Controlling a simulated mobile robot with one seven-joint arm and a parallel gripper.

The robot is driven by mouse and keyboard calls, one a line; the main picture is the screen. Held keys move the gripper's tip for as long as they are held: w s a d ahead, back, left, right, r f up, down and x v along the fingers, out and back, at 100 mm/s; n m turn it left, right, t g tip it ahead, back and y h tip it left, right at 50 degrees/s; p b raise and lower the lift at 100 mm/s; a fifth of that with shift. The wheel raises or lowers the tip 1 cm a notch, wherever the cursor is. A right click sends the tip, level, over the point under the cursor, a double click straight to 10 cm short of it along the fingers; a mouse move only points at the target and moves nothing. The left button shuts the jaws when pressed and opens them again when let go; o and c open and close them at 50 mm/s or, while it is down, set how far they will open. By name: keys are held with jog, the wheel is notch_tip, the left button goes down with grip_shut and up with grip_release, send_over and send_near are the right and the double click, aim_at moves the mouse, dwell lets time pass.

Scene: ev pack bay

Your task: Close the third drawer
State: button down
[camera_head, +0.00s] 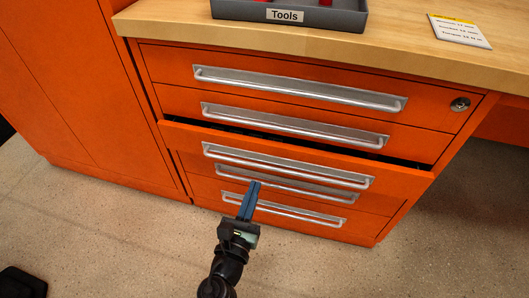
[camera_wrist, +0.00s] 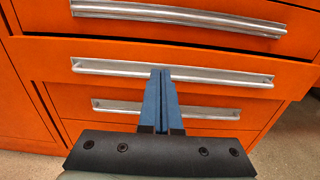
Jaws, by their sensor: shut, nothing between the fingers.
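The third drawer (camera_head: 402,182) of the orange cabinet stands partly open; a dark gap shows above its front edge. It has a long silver bar handle (camera_head: 320,174). In the wrist view, the drawer front (camera_wrist: 50,58) and its handle (camera_wrist: 220,76) span the picture. My gripper (camera_head: 254,184) is shut and empty, its blue fingers pointing up at the cabinet in front of the third drawer. In the wrist view, the fingertips (camera_wrist: 161,72) overlap the handle's middle; I cannot tell whether they touch it.
The first drawer (camera_head: 165,65), second drawer (camera_head: 180,100) and lower drawers look shut. A keyed lock (camera_head: 460,104) is at the upper right. A wooden worktop (camera_head: 400,50) above holds a grey Tools tray (camera_head: 235,12) and a card (camera_head: 460,30).

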aim_at(268, 147)
jog(key=b+x, duration=0.3)
jog(key=x, duration=0.7)
jog(key=shift+w+d+f, duration=0.1)
jog(key=shift+w+f, duration=0.05)
jog(key=shift+w, duration=0.25)
jog(key=shift+w+d, duration=0.1)
jog(key=shift+w, duration=0.05)
jog(key=shift+w, duration=0.15)
